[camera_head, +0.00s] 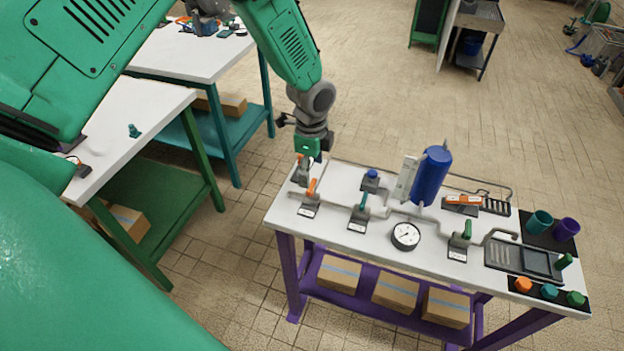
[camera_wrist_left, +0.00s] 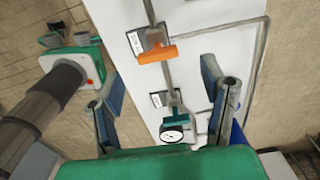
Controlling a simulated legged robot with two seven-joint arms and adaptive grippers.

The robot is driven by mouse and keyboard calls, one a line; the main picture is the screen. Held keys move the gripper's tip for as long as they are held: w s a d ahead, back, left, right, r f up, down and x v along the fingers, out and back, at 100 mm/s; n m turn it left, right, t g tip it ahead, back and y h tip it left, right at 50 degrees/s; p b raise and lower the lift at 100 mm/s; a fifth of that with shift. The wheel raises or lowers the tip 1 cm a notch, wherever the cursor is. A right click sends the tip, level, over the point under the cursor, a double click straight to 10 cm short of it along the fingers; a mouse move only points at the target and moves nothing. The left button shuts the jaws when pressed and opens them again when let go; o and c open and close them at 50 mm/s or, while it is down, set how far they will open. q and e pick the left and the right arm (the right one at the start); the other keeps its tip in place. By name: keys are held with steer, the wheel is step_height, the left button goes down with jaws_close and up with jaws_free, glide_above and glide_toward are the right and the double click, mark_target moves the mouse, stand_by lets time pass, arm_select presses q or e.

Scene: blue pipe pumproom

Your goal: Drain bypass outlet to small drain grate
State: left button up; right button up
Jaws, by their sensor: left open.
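My left gripper (camera_head: 303,170) is open over the left end of the white bench top (camera_head: 335,178). In the left wrist view its two fingers (camera_wrist_left: 162,85) are spread wide, with nothing gripped. An orange-handled valve (camera_head: 311,188) stands just below it; it also shows in the wrist view (camera_wrist_left: 157,54). A teal-handled valve (camera_head: 363,201) and a green-handled valve (camera_head: 467,230) sit along the grey pipe. A small dark slotted grate (camera_head: 495,206) lies at the back right, and a larger dark drain tray (camera_head: 515,258) at the front right. Another gripper (camera_wrist_left: 68,39), seemingly my right one, shows in the wrist view; its jaw state is unclear.
A blue tank (camera_head: 432,175), a blue-knobbed valve (camera_head: 372,174) and a round gauge (camera_head: 406,236) stand mid-bench. Teal and purple cups (camera_head: 540,222) and several coloured knobs (camera_head: 523,284) sit at the right end. Another white-topped bench (camera_head: 165,112) is at left; open tiled floor lies behind.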

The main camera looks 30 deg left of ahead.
mark_target(311, 183)
arm_select(q)
step_height(311, 183, up, 7)
stand_by(0.3)
steer(key=shift+f, duration=0.1)
